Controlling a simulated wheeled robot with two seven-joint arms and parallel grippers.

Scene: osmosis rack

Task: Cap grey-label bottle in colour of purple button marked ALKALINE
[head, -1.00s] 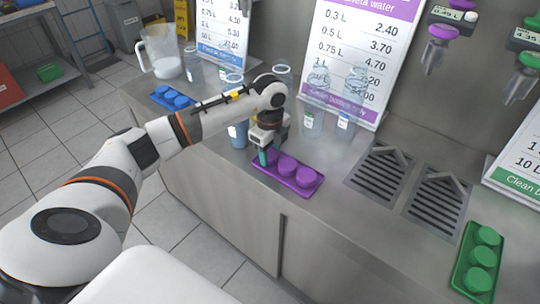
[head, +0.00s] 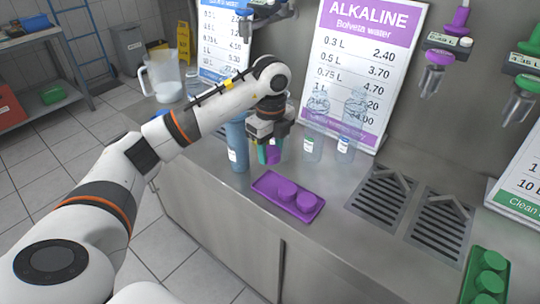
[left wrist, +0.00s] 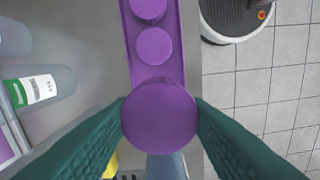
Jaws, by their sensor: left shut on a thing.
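My left gripper (head: 268,158) is shut on a purple cap (left wrist: 159,118), held above the counter behind the purple tray (head: 265,184). In the left wrist view the cap sits between both teal fingers. Two purple caps (head: 287,191) (head: 306,201) stand in the tray. A blue-tinted bottle (head: 237,145) with a pale label stands just left of the gripper. A clear bottle with a green label (head: 312,147) and one with a blue label (head: 344,149) stand to the right. I cannot tell which label is grey. The purple ALKALINE sign (head: 368,25) stands behind. My right gripper is out of view.
Purple (head: 438,57) and green (head: 525,82) dispensers hang at the right above drain grates (head: 381,196). A green cap tray (head: 471,281) lies front right. A clear jug (head: 163,75) stands at the back left.

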